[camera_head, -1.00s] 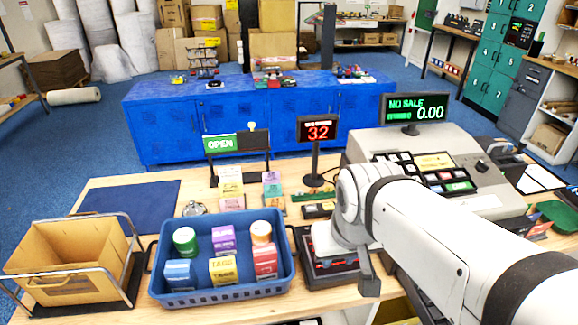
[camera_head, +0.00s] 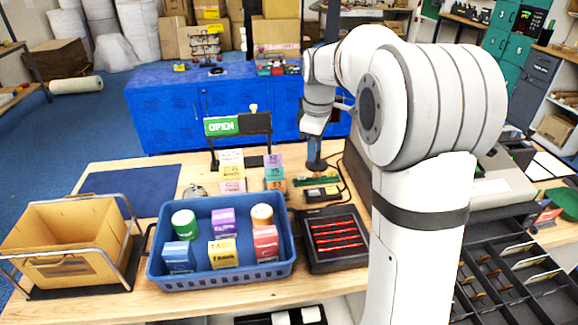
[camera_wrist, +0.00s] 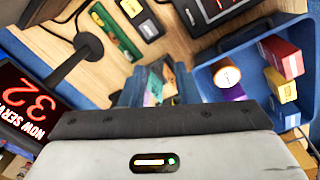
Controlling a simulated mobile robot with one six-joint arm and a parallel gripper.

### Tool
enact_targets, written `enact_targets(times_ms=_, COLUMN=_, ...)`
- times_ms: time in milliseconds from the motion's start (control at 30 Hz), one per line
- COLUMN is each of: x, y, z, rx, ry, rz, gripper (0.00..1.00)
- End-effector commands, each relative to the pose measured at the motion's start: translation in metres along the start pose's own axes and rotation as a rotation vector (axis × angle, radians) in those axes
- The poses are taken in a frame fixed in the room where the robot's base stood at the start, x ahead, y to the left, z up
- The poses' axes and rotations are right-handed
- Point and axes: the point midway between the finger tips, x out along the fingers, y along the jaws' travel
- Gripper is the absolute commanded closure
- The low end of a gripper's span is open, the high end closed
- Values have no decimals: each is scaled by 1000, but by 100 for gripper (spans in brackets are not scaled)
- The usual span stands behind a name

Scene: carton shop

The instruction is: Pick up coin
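I cannot single out one coin in either view. The open cash drawer (camera_head: 515,262) at the lower right has black compartments, some with small brownish or orange items that are too small to identify. My gripper shows in the wrist view (camera_wrist: 160,88) with its two dark blue fingers apart and nothing seen between them but cards beyond. In the head view my gripper hangs high near the back edge of the counter, far left of the drawer. My arm hides part of the drawer and most of the cash register (camera_head: 488,190).
A blue basket (camera_head: 222,281) of tins and small boxes stands on the counter (camera_head: 120,308). Beside it are a black tray with red lines (camera_head: 335,242) and a cardboard bin (camera_head: 65,240). The red number display (camera_wrist: 25,110) stands close to my gripper. A blue mat (camera_head: 130,190) lies at left.

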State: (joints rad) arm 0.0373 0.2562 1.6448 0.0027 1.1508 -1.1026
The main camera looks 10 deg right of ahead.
Motion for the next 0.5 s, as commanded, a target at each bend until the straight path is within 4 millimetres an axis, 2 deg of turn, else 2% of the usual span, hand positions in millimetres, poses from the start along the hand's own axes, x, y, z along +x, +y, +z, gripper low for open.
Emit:
enact_targets(times_ms=33, x=18, y=18, z=-10, rx=-73, ry=-8, rz=-16, gripper=72)
enact_targets(times_ms=200, x=59, y=63, z=-34, rx=-313, ry=-20, rz=-56, gripper=72)
enact_targets(times_ms=333, x=81, y=83, z=-45, rx=-435, ry=-22, rz=-76, gripper=72)
enact_targets(times_ms=500, x=97, y=93, z=-50, rx=-505, ry=-23, rz=-89, gripper=72)
